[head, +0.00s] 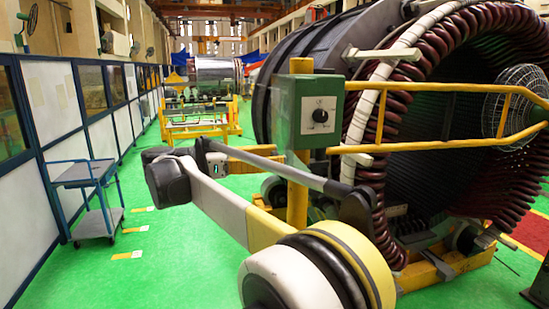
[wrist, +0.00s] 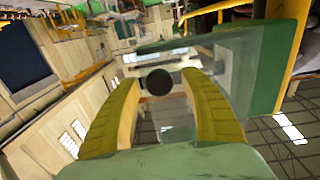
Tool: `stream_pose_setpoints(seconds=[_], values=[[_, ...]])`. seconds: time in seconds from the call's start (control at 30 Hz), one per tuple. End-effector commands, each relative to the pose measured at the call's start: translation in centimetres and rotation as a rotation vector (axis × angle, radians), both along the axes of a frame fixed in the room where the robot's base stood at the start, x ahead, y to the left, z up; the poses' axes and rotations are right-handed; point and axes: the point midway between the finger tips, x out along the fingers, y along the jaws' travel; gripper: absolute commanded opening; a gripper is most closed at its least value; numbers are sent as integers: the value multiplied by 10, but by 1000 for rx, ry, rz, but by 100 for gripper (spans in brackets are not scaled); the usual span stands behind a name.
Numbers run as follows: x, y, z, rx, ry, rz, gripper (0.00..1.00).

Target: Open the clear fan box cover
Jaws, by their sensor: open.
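In the wrist view, a dark round knob (wrist: 158,82) shows between and beyond the fingertips. A pale see-through panel (wrist: 233,72) lies to its right, beside a green box side (wrist: 272,65). My gripper (wrist: 160,80) is open, with one yellow finger on each side of the knob. Whether the fingers touch the knob cannot be told. I cannot make out the gripper in the head view.
A yellow railing (head: 430,86) runs right from the post, in front of the large stator (head: 385,110) with dark red coils. A blue-grey cart (head: 88,172) stands at the left wall. The green floor (head: 160,255) at the lower left is clear.

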Motion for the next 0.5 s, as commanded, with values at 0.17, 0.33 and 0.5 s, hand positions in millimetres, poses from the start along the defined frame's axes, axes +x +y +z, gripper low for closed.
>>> stream_pose_setpoints(seconds=[0.17,0.33,0.5], values=[[0,0,20,0,0,0,53],[0,0,56,0,0,0,53],[0,0,85,0,0,0,53]])
